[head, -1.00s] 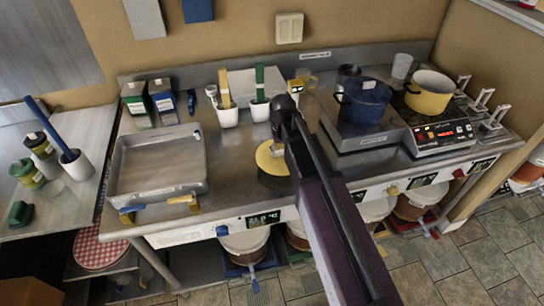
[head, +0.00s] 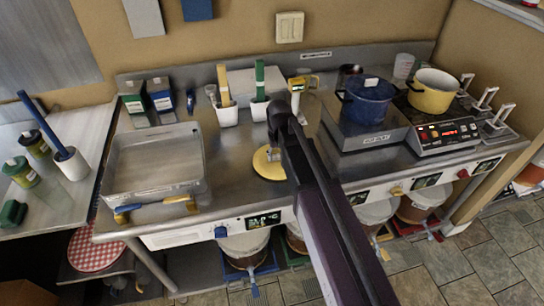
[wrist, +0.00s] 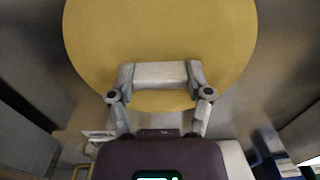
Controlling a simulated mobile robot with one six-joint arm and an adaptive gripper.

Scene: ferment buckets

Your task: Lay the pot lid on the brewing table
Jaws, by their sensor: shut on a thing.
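The pot lid (head: 264,168) is a flat yellow disc, level over the steel brewing table (head: 235,160), left of my arm. It looks very close to the table top or on it; I cannot tell which. My gripper (head: 276,155) is above the lid, partly hidden behind my arm in the head view. In the wrist view my gripper (wrist: 160,76) is shut on the lid's light grey handle, and the yellow lid (wrist: 160,30) fills the upper middle.
A steel tray (head: 155,190) stands to the left. White utensil cups (head: 228,116) stand behind the lid. A scale with a blue pot (head: 367,106) and a hot plate with a yellow pot (head: 432,97) stand to the right. Bare steel lies around the lid.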

